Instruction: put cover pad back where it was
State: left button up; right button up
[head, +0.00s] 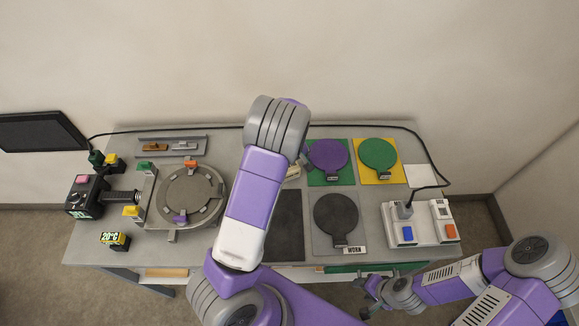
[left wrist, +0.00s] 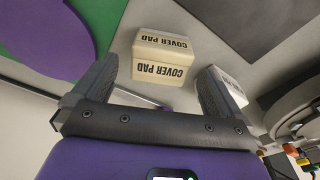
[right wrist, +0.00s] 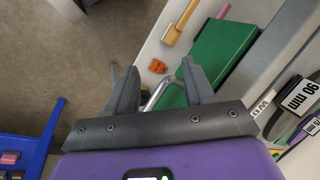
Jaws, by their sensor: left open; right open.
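The cover pad (left wrist: 160,55) is a beige block with its name printed on two faces, upside down in the left wrist view. It lies ahead of my left gripper (left wrist: 157,70), which is open with the pad between and just beyond its fingertips. In the head view part of the pad (head: 292,173) shows beside my left arm, which hides most of that gripper.
A purple disc (head: 328,156) on a green mat, a green disc (head: 379,154) on a yellow mat and a dark disc (head: 336,218) labelled WORN lie right of my left arm. A round clamp fixture (head: 190,196) is at left. A socket box (head: 425,228) stands at right.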

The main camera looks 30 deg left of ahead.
pick_arm(q)
notch_tip(320, 180, up, 8)
jog(key=shift+s+d+r+p, duration=0.2)
jog(key=shift+s+d+p, duration=0.15)
jog(key=shift+d, duration=0.05)
dwell(0.3)
